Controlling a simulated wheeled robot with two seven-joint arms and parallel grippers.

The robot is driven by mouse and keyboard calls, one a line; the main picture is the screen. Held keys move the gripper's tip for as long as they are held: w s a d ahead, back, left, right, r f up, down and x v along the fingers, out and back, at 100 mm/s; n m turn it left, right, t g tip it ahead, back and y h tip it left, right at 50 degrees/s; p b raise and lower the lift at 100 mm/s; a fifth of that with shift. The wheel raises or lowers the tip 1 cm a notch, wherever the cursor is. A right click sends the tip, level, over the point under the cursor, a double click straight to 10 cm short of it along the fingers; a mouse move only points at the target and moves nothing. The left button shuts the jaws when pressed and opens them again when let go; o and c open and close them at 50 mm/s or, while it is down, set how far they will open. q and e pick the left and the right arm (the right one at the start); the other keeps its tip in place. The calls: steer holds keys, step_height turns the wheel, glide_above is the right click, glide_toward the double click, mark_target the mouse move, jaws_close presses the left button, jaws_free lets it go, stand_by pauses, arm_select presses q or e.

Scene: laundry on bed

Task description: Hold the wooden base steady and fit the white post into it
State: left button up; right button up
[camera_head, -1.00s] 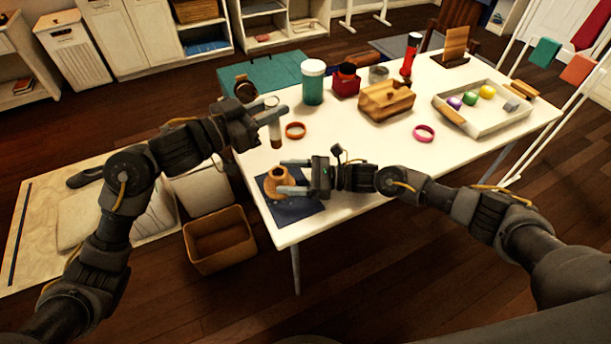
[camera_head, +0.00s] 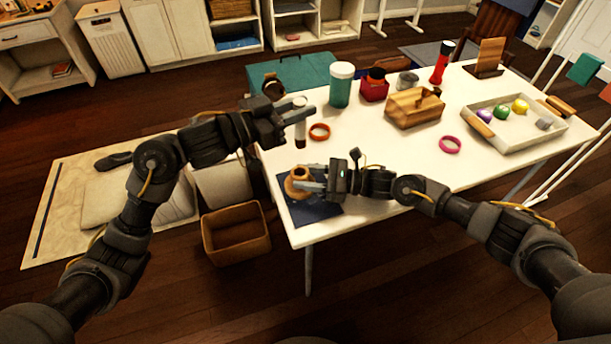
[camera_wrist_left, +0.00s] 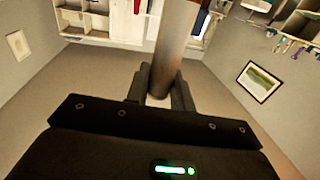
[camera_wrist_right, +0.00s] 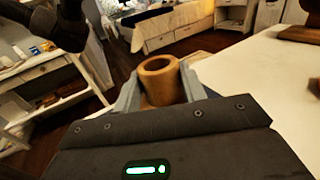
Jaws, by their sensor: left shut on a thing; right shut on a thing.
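The white post (camera_head: 300,134), with a dark brown lower end, is held upright by my left gripper (camera_head: 297,114) above the table's left part. In the left wrist view the post (camera_wrist_left: 174,48) stands between the shut fingers. The wooden base (camera_head: 299,187) is a round, light brown piece on a dark blue mat (camera_head: 318,210) near the table's front left corner. My right gripper (camera_head: 314,184) is shut on it from the right. The right wrist view shows the base's open round hole (camera_wrist_right: 158,65) facing up. The post is apart from the base, behind and above it.
An orange ring (camera_head: 319,132) lies close right of the post. The white tabletop (camera_head: 385,152) is clear in the middle.

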mark_target(301, 99)
stand_by(0.4)
arm_select(q)
steer(key=shift+w+r, duration=0.1)
steer(key=shift+r, duration=0.3)
steer(key=shift+w+d+r, duration=0.15)
steer(key=shift+w+r, duration=0.05)
steer(key=shift+r, duration=0.45)
steer(key=shift+w+d+r, duration=0.15)
steer(key=shift+r, duration=0.45)
steer(key=w+d+f+m+g+h, duration=0.2)
steer(key=d+m+g, duration=0.1)
steer(key=d+g, duration=0.15)
steer(key=a+f+m+g, duration=0.1)
steer(key=m+g, duration=0.1)
steer(key=g, duration=0.1)
steer(key=s+a+f+m+g, duration=0.1)
steer(key=a+m+g, duration=0.1)
steer(key=g, duration=0.1)
steer(key=s+a+f+m+g, duration=0.1)
steer(key=a+m+g, duration=0.1)
steer(key=g, duration=0.2)
steer(key=shift+s+a+f+y, duration=0.15)
steer(key=shift+a+f+y, duration=0.05)
steer(key=shift+y, duration=0.1)
steer(key=shift+s+r+m, duration=0.15)
steer(key=shift+s+m, duration=0.15)
step_height(301, 99, down, 10)
